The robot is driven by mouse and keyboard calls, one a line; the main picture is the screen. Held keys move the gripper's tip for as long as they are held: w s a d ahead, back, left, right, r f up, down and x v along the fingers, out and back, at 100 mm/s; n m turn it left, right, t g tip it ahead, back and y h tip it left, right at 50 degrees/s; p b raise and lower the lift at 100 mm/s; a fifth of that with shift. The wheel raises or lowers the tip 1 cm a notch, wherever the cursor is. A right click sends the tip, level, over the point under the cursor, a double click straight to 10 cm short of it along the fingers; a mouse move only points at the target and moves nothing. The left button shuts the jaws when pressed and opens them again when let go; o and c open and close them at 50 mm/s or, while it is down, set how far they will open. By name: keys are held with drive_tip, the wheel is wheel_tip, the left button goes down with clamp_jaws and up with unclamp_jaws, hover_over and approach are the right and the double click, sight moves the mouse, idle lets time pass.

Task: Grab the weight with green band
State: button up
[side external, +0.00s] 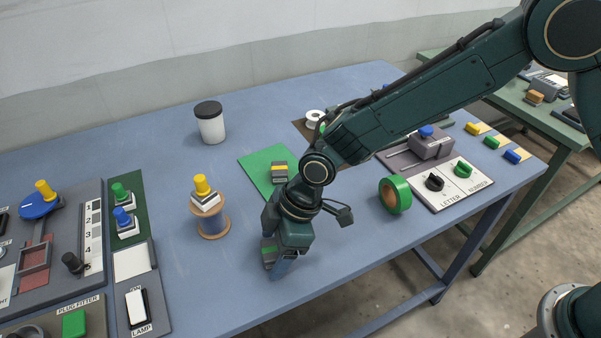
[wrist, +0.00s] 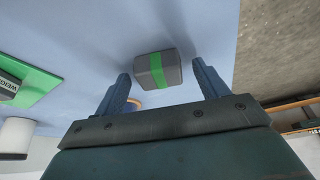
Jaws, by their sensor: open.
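The weight with the green band (wrist: 157,70) is a grey block with a green stripe. In the wrist view it lies on the blue table, ahead of and between the two blue fingers of my gripper (wrist: 162,82). The gripper is open, with a gap on each side of the weight. In the side view my gripper (side external: 273,266) points down near the table's front edge. The weight (side external: 267,251) is partly hidden there behind the fingers. A second weight, with a yellow band (side external: 280,171), stands on the green mat (side external: 256,171).
A green tape roll (side external: 395,195) stands to the right of my gripper. A spool with a yellow-topped piece (side external: 212,217) stands to the left. A white jar with a dark lid (side external: 210,123) is at the back. Panels with switches lie at the left and right. Bare table surrounds the gripper.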

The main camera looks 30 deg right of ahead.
sight(275, 248)
drive_tip(key=shift+c, duration=0.4)
drive_tip(key=shift+r, duration=0.1)
drive_tip(key=c, duration=1.3)
drive_tip(key=shift+r, duration=0.15)
wheel_tip(275, 248, up, 20)
